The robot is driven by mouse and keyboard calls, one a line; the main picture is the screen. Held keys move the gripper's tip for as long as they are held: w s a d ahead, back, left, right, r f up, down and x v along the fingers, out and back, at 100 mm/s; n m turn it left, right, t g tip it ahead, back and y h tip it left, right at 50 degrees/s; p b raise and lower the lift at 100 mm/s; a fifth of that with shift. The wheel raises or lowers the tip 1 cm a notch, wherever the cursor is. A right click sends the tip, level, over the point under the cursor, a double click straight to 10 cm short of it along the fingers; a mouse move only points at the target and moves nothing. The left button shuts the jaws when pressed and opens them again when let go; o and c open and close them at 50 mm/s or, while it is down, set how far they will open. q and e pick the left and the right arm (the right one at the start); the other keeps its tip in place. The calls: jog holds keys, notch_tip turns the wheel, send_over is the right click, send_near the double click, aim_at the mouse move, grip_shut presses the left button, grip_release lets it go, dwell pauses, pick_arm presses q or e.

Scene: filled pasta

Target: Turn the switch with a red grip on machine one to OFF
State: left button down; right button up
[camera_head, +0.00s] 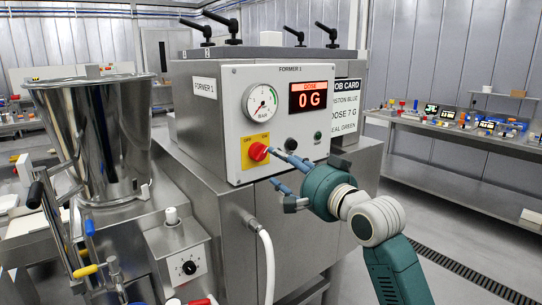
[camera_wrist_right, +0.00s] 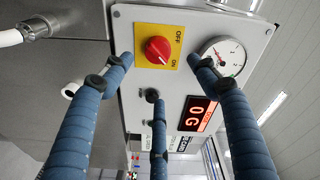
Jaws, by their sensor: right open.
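The switch with a red grip (camera_head: 258,151) sits on a yellow plate (camera_head: 247,162) marked OFF and ON, low on the panel of FORMER 1 (camera_head: 236,90). The red grip also shows in the right wrist view (camera_wrist_right: 157,50); I cannot tell for sure which mark it points to. My right gripper (camera_head: 279,168) is open, with its blue fingers pointing at the panel just right of and below the switch. In the right wrist view the open fingers (camera_wrist_right: 158,74) are spread and empty, the grip between and beyond the outer tips. My left gripper is not in view.
The panel also holds a pressure gauge (camera_head: 262,103), a red dose display reading 0 G (camera_head: 308,97), a black knob (camera_head: 291,144) and a green button (camera_head: 317,136). A steel hopper (camera_head: 95,140) stands left. A white hose (camera_head: 267,262) hangs below the panel.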

aim_at(263, 154)
jog(key=p+x, duration=0.2)
jog(key=x, duration=0.7)
jog(key=shift+x, duration=0.8)
jog(key=shift+f, duration=0.15)
jog(key=c, duration=1.2)
